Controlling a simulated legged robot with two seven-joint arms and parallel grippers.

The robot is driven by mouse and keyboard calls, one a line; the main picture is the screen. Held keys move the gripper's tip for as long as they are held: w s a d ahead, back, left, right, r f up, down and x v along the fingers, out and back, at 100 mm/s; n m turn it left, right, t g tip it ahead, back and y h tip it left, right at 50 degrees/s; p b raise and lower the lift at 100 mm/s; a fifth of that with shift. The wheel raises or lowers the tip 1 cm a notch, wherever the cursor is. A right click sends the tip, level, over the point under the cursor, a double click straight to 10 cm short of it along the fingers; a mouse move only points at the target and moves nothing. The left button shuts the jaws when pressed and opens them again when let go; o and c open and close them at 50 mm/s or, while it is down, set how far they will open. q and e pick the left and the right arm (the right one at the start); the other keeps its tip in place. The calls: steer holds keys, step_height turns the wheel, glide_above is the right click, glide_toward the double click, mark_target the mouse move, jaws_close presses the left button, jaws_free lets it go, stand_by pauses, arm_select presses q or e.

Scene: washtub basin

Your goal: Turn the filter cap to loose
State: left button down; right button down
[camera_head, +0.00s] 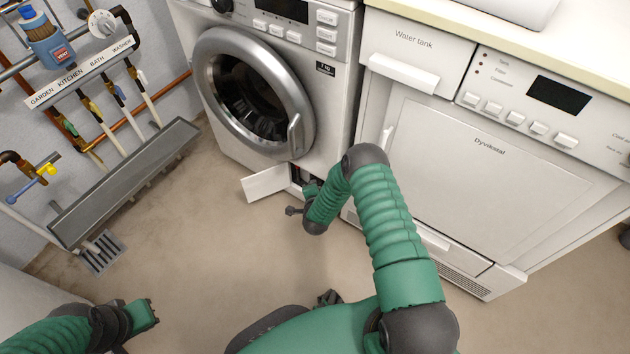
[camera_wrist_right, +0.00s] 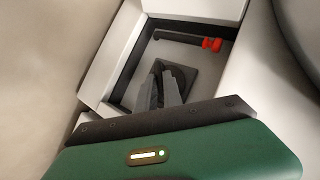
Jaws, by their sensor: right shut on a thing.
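The filter cap (camera_wrist_right: 186,75) is a dark round piece on a square dark plate, inside a small open compartment low on the washing machine (camera_head: 262,95). In the right wrist view my right gripper (camera_wrist_right: 160,80) reaches into the compartment, its two dark fingers shut on the middle of the cap and hiding part of it. In the head view the right gripper (camera_head: 310,190) is at the compartment, and the cap is hidden. My left gripper (camera_head: 146,314) is at the lower left, away from the machine; its finger opening is unclear.
The compartment's white flap (camera_head: 266,185) hangs open to the left. A dark hose with a red plug (camera_wrist_right: 212,44) lies inside the compartment, beyond the cap. A dryer (camera_head: 490,190) stands close on the right. A grey trough (camera_head: 125,185) lines the left wall. The floor between is clear.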

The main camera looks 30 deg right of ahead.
arm_select(q)
steer(key=shift+s+b+x, duration=0.15)
steer(key=shift+b+x, duration=0.5)
steer(key=shift+b, duration=0.25)
steer(key=shift+s+b+x, duration=0.15)
steer(key=shift+b+x, duration=0.45)
steer(key=shift+b, duration=0.3)
arm_select(e)
steer(key=shift+w+a+r+n+g+h, duration=0.1)
steer(key=shift+w+n+g+h, duration=0.15)
steer(key=shift+n+g+h, duration=0.75)
steer(key=shift+w+a+f+n+g+y, duration=0.15)
steer(key=shift+n+g, duration=0.3)
steer(key=shift+g, duration=1.2)
steer(key=shift+w+a+r+n+g+h, duration=0.25)
steer(key=shift+n+g+h, duration=0.4)
steer(key=shift+g, duration=0.7)
arm_select(q)
steer(key=shift+f, duration=0.1)
arm_select(e)
steer(key=shift+d, duration=0.15)
steer(key=c, duration=1.5)
jaws_free()
steer(key=shift+w+f, duration=0.1)
